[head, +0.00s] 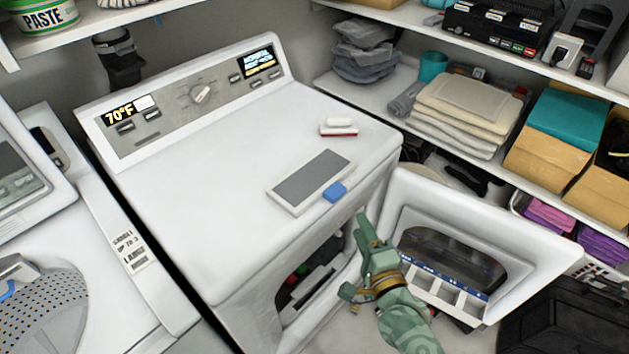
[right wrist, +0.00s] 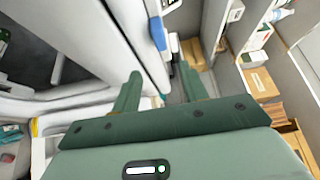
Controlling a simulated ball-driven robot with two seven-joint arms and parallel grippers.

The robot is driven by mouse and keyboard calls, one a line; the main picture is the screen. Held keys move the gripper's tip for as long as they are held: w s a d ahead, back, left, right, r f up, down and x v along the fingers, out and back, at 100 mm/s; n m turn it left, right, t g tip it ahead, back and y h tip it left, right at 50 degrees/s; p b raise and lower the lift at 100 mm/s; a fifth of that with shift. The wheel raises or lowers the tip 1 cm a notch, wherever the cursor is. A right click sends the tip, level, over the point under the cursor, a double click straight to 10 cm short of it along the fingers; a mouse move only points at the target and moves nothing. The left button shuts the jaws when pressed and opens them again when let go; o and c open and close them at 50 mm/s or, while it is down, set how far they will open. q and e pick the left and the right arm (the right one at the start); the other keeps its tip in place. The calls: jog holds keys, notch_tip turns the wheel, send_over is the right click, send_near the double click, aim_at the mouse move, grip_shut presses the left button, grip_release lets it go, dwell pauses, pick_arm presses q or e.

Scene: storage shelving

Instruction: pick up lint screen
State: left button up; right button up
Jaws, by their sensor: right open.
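The lint screen (head: 312,179) is a flat grey panel in a white frame with a blue tab (head: 335,191). It lies on the white dryer top (head: 230,200), its tab at the front edge. In the head view my green right gripper (head: 363,232) is just in front of and below that edge, apart from the tab. In the right wrist view its fingers (right wrist: 158,76) are spread with nothing between them, and the blue tab (right wrist: 158,33) shows beyond them. My left gripper is not in view.
The dryer's open door (head: 540,238) stands right of my right gripper. A small red-and-white item (head: 339,127) lies on the dryer top. Shelves with folded towels (head: 465,105) and boxes (head: 560,125) stand at the right. A washer (head: 110,235) stands at the left.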

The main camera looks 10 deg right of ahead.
aim_at(344, 194)
jog(key=w, duration=0.3)
jog(key=w+a+b, duration=0.1)
jog(key=w, duration=0.4)
jog(key=shift+w+a+r, duration=0.1)
jog(key=shift+w+a, duration=0.1)
jog(key=shift+w, duration=0.15)
grip_shut()
